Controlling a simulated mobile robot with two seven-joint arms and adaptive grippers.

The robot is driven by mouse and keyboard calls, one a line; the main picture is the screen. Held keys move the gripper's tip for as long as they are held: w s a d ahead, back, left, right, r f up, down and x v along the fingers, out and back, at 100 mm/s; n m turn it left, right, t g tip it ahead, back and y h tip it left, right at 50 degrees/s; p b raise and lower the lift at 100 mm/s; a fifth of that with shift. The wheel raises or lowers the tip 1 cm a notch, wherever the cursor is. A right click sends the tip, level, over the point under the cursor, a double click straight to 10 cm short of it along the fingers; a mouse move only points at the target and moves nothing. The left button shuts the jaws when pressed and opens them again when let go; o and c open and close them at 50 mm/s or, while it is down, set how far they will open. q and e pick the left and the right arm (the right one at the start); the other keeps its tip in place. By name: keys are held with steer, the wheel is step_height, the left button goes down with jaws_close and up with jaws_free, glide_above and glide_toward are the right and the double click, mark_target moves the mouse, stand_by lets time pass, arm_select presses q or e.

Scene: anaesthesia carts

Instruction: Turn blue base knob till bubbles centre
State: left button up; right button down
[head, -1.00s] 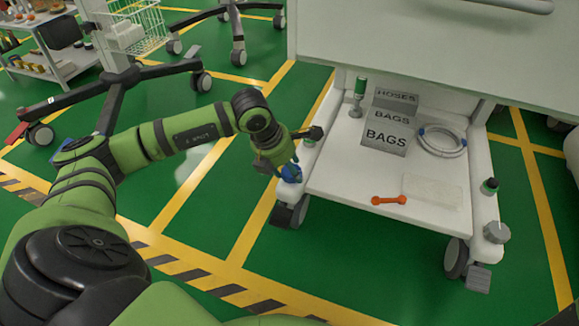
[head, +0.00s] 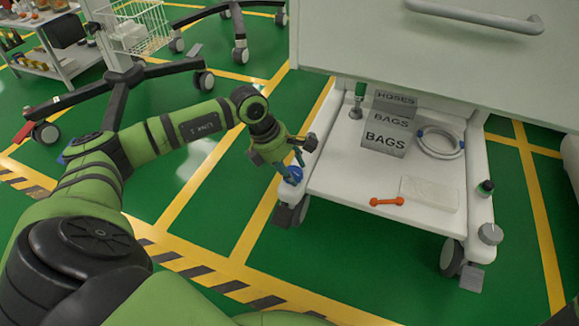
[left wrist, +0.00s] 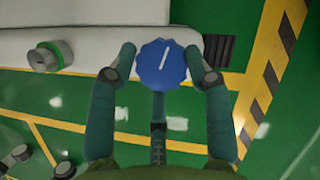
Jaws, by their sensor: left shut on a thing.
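The blue base knob (head: 292,176) sits at the front left corner of the white cart's base (head: 335,190). In the left wrist view the knob (left wrist: 163,63) has a scalloped rim and a white line tilted slightly right of upright. My left gripper (head: 294,165) reaches down to it, shut on the knob with one fingertip at each side (left wrist: 165,65). A round grey fitting with a green ring (left wrist: 50,57) stands on the base left of the knob in the wrist view. I cannot make out any bubble. My right gripper is not in view.
A grey knob (head: 490,233) and a dark green-ringed fitting (head: 486,187) are at the base's right side. An orange wrench-like piece (head: 386,201), a coiled hose (head: 440,142) and labelled boxes (head: 386,138) lie on the base. Open green floor lies in front.

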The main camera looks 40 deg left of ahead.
arm_select(q)
steer(key=o, duration=1.1)
steer(key=shift+w+d+r, duration=0.1)
steer(key=shift+d+r, duration=0.05)
steer(key=shift+d, duration=0.35)
steer(key=shift+a, duration=0.15)
steer(key=v, duration=1.2)
